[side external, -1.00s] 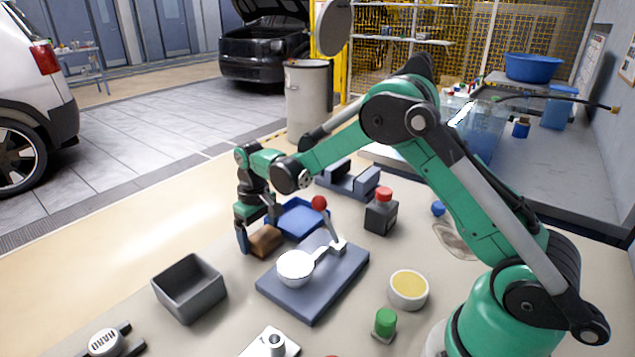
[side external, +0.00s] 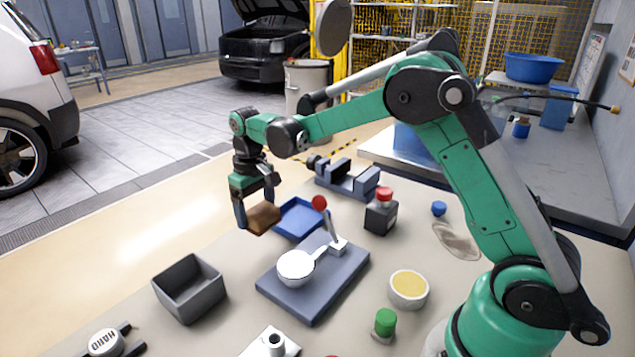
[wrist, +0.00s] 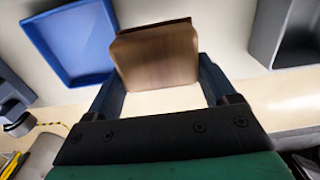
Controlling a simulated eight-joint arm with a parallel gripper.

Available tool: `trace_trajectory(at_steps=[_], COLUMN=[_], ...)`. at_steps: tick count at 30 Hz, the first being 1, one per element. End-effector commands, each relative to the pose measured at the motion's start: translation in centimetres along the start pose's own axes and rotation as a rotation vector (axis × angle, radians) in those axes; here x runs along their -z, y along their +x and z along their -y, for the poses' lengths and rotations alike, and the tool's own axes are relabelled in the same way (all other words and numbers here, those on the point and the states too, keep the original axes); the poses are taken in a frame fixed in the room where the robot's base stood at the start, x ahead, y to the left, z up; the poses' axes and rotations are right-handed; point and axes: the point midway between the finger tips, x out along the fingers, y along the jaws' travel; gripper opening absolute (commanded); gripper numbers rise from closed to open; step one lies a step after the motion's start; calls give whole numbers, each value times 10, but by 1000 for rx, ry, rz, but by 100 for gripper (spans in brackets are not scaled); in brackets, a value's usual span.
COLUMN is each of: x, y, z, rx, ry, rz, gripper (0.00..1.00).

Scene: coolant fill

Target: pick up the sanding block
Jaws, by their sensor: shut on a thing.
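The sanding block (side external: 263,219) is a brown, wood-like block. My gripper (side external: 257,215) is shut on it, with one finger on each side. In the side external view the block hangs above the table, just left of the blue tray. In the wrist view the block (wrist: 157,56) sits between the two blue fingers of my gripper (wrist: 160,75), its broad brown face toward the camera. The block hides part of the table behind it.
The blue tray (side external: 279,228) is close beside the block. A grey open box (side external: 172,299) stands to the front left. A slate board (side external: 318,308) with a white ladle-like cup (side external: 295,266) and a red-knobbed lever (side external: 319,203) lies to the right.

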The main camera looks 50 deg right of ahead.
Motion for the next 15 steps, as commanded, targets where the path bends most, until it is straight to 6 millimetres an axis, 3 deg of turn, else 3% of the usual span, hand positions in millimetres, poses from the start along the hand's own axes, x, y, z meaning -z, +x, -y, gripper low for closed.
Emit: trace_trajectory(at_steps=[6, 15], x=[0, 0], y=[-69, -126], z=[0, 0], rx=[0, 0], ry=[0, 0], rz=[0, 0], gripper=[16, 16])
